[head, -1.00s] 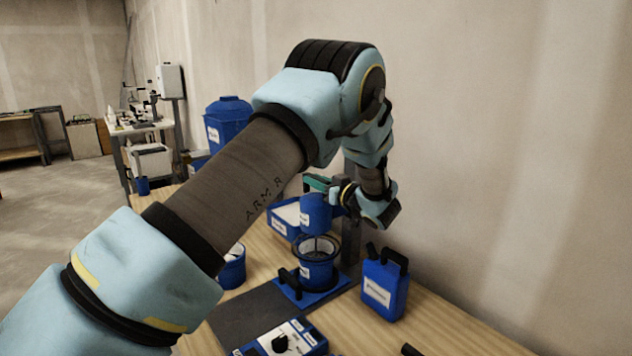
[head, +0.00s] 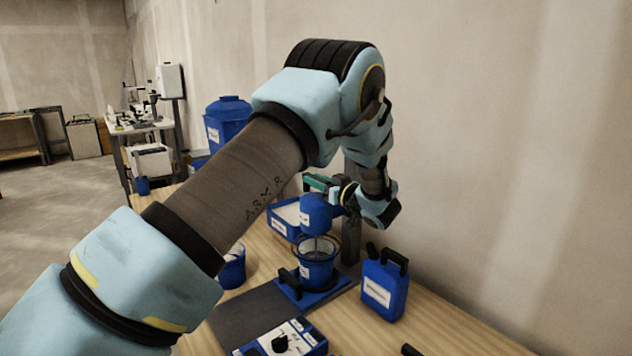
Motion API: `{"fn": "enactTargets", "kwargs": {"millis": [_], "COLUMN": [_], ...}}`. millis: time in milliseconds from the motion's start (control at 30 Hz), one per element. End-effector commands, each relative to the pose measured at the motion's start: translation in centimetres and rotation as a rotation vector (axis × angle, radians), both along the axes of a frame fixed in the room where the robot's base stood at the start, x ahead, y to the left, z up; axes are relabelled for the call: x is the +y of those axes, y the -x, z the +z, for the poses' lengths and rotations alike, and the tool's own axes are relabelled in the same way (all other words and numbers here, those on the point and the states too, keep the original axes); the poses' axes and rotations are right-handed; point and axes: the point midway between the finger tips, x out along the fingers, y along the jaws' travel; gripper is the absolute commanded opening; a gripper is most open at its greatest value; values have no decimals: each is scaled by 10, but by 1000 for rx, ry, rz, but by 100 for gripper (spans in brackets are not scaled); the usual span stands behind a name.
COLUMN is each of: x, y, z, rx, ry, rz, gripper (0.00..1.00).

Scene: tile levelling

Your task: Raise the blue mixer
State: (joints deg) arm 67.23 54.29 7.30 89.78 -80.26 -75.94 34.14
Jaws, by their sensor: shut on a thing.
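The blue mixer (head: 316,213) has a round blue head on a dark upright post (head: 350,240). Its thin shaft reaches down into a blue bucket (head: 318,271) with a pale rim, which stands on the mixer's blue base (head: 325,292). My gripper (head: 338,192) is at the top of the mixer head, beside a green part (head: 317,182). It is shut on a part of the mixer there; the exact grip is hard to see. My arm hides part of the bench to the left.
A blue jerrycan (head: 384,285) stands right of the mixer. A blue control box (head: 285,340) sits in front on a dark mat (head: 245,315). A blue tray (head: 285,225) and a small blue tub (head: 233,268) are left and behind. The wall is close on the right.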

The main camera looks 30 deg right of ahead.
Motion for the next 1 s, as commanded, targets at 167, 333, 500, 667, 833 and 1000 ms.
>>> {"fn": "enactTargets", "kwargs": {"millis": [167, 333, 500, 667, 833, 1000], "x": [-1, 0, 0, -1, -1, -1], "y": [0, -1, 0, 0, 0, 0], "z": [44, 94, 123, 130, 131, 131], "rx": [-2, -3, -3, -3, -6, -6], "ry": [6, 6, 4, 1, 3, 4], "rz": [0, 0, 0, -1, -1, -1], "gripper": [0, 0, 0, 0, 0, 38]}}
